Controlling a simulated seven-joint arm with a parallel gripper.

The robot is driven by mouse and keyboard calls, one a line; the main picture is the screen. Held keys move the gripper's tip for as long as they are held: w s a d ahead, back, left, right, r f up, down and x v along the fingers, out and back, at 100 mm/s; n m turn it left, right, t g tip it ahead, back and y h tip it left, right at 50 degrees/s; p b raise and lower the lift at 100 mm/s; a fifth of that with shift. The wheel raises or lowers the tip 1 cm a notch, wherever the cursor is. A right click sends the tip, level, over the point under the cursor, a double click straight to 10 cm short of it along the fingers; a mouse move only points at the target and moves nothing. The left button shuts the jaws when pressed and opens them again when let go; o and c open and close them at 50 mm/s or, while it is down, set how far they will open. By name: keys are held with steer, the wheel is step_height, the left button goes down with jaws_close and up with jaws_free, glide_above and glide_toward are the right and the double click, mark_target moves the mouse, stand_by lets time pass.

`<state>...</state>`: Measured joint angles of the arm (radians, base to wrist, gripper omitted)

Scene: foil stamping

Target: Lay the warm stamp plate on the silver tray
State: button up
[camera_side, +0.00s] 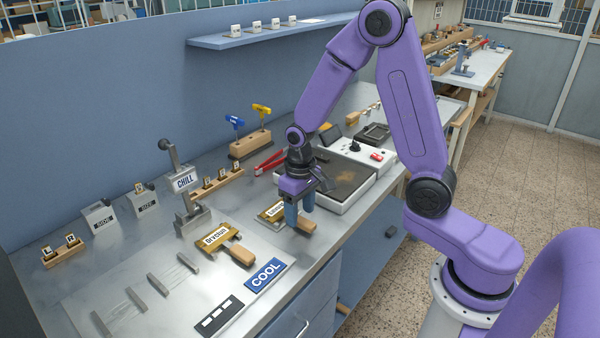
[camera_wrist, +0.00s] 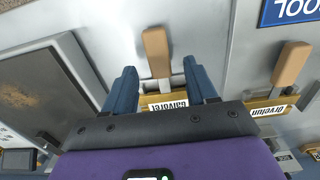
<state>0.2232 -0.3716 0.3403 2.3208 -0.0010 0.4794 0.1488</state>
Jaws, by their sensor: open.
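A brass stamp plate with a wooden handle (camera_side: 306,225) lies on the bench under my gripper (camera_side: 300,208). In the wrist view its handle (camera_wrist: 157,50) is between my two open blue fingers (camera_wrist: 159,66), with a gap on each side. Its upside-down label seems to read "Galvorei". A second brass plate (camera_side: 214,236), labelled "Orvelun", lies to the left, its handle pointing to the right. It rests on a flat silver sheet (camera_side: 200,285), perhaps the silver tray, by the blue COOL sign (camera_side: 265,275). I cannot tell by sight which plate is warm.
A white heater box with a brown-marked dark top (camera_side: 345,180) stands right of my gripper. Several metal bars (camera_side: 157,284) lie on the silver sheet. A CHILL sign (camera_side: 185,181) and lever stand at the back. A wooden tool block (camera_side: 250,145) is behind my gripper.

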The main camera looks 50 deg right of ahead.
step_height(320, 180, up, 16)
stand_by(0.5)
steer(key=shift+s+a, duration=0.1)
steer(key=s+a+f+n, duration=0.2)
steer(key=s+n, duration=0.4)
steer(key=s, duration=0.5)
steer(key=s+a+f+n, duration=0.2)
steer(key=s+n, duration=0.4)
steer(key=s, duration=0.6)
steer(key=shift+f+n, duration=0.3)
steer(key=shift+f, duration=0.2)
steer(key=shift+s, duration=0.1)
